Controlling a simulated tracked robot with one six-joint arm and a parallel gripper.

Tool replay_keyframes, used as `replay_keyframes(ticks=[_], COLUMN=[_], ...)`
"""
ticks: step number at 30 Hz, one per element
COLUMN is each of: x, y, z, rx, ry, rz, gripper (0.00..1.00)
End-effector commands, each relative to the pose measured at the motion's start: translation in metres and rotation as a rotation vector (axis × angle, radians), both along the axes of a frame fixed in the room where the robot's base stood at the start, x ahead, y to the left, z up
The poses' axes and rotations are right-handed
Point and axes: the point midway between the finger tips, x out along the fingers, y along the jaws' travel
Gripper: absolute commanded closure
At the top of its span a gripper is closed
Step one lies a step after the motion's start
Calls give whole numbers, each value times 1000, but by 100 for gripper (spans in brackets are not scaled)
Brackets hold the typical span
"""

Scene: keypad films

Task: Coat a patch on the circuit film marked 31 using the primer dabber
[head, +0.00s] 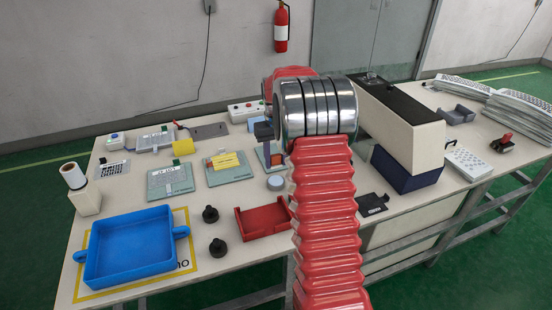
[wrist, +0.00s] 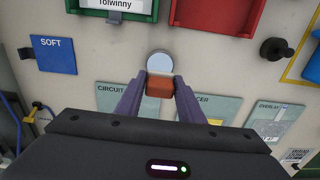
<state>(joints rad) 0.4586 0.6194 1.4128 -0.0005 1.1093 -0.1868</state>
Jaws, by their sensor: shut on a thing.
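My gripper (wrist: 160,82) is shut on a small orange-brown block, which I take as the primer dabber (wrist: 159,88). In the head view the dabber (head: 277,159) shows under my dark gripper (head: 266,140). In the wrist view a plate lettered CIRCUIT (wrist: 113,100) lies left of the fingers, partly hidden by my gripper. A pale round pad (wrist: 160,65) lies just beyond the fingertips; it also shows in the head view (head: 276,182). I cannot read a 31 on any film, and cannot tell whether the dabber touches anything.
Two more plates, a spacer (head: 225,172) and an overlay (head: 170,181), lie to the left. A red tray (head: 262,221), black knobs (head: 210,214) and a blue tray (head: 130,245) stand in front. A cream and dark-blue machine (head: 400,125) stands right of my arm.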

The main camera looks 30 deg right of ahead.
Motion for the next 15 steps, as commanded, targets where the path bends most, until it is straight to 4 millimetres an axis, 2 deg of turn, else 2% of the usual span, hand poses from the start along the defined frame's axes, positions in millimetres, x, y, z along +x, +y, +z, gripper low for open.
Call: replay_keyframes(ticks=[15], x=[-1], y=[-1], z=[-37], rx=[1], ry=[2], rz=[-2], gripper=[83])
